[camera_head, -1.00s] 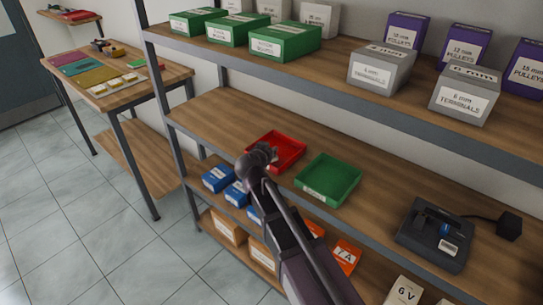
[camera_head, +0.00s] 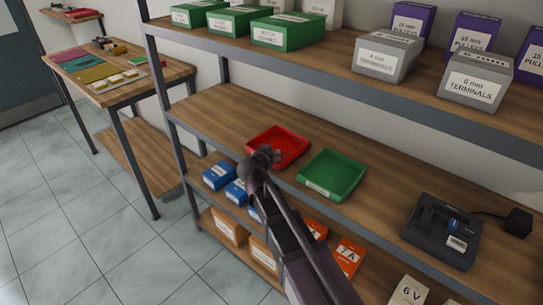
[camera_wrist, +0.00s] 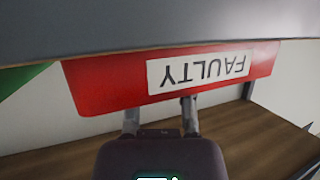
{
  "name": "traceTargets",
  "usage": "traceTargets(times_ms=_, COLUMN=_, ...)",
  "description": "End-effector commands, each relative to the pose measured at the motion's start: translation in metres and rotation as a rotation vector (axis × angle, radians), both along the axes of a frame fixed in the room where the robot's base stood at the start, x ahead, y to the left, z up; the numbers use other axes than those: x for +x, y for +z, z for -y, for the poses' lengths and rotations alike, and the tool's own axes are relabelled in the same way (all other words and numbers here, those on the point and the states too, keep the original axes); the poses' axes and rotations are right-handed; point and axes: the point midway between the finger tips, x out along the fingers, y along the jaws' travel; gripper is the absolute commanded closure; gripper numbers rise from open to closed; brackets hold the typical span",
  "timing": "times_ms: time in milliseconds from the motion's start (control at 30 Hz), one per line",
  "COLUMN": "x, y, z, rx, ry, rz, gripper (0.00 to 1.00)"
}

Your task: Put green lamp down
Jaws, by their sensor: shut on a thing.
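A red tray (camera_head: 285,143) sits on the middle shelf. In the wrist view the red tray (camera_wrist: 110,82) shows its white label, upside down, reading FAULTY. My gripper (camera_head: 267,154) is at the tray's front left, partly covering it in the head view. In the wrist view the two fingers of my gripper (camera_wrist: 160,115) reach up to the tray's rim, and their tips are hidden behind it. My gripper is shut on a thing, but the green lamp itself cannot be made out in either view.
A green tray (camera_head: 332,176) stands right of the red one. A dark device (camera_head: 440,235) with a cable sits further right. Boxes fill the shelves above and below. The middle shelf (camera_head: 235,110) is bare behind the trays. A workbench (camera_head: 150,85) stands at the left.

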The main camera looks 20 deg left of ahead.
Motion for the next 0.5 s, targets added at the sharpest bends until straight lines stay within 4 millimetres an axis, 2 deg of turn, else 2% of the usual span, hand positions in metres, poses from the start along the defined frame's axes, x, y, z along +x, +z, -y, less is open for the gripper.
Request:
traceTargets(times_ms=200, x=-0.0005, y=0.0006, z=-0.0014, rx=-0.001, ry=0.001, rz=0.0, gripper=1.0)
traceTargets(times_ms=233, x=-0.0005, y=0.0006, z=-0.0015, rx=0.0, ry=0.002, rz=0.0, gripper=0.68)
traceTargets(times_ms=333, x=-0.0006, y=0.0007, z=-0.0018, rx=0.0, ry=0.002, rz=0.0, gripper=0.38)
traceTargets(times_ms=500, x=-0.0008, y=0.0007, z=-0.0022, rx=-0.001, ry=0.004, rz=0.001, gripper=0.37)
